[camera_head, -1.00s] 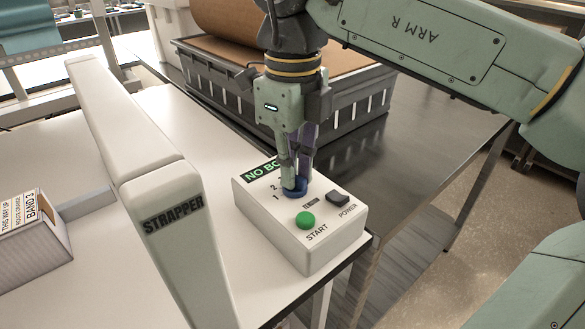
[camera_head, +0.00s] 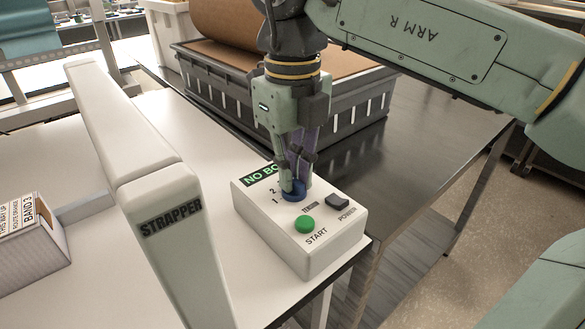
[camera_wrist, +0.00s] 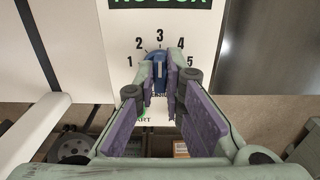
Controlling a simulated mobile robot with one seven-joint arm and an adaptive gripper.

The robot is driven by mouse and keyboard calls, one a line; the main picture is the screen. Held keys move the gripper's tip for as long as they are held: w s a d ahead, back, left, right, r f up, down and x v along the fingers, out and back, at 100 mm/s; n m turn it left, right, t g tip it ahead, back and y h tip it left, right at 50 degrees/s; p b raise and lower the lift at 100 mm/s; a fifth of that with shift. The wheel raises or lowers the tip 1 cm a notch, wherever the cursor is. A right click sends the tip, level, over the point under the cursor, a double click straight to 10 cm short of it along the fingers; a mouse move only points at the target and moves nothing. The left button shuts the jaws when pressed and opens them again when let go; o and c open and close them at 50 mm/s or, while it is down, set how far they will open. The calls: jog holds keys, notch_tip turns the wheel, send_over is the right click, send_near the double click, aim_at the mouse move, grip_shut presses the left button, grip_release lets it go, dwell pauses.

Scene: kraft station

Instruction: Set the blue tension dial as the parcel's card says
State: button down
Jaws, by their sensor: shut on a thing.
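The blue tension dial (camera_head: 293,197) is on the white control box (camera_head: 318,252). It also shows in the wrist view (camera_wrist: 160,72), below an arc of numbers 1 to 5. A pale mark on the dial appears to point up toward 3. My gripper (camera_head: 298,184) comes down from above and is shut on the dial, a finger on either side; its fingers partly hide the dial in both views. The parcel (camera_head: 58,250) sits at the left edge of the head view.
The green START button (camera_head: 304,224) and black POWER switch (camera_head: 337,202) are close to my fingers. A "NO BOX" display (camera_head: 258,176) is lit behind the dial. The white strapper arch (camera_head: 165,215) stands left. A dark crate (camera_head: 345,115) is behind on the metal table.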

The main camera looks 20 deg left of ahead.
jog(key=c, duration=1.7)
grip_release()
jog(key=shift+r, duration=0.15)
notch_tip(320, 180, up, 7)
jog(key=shift+r, duration=0.15)
jog(key=shift+s, duration=0.1)
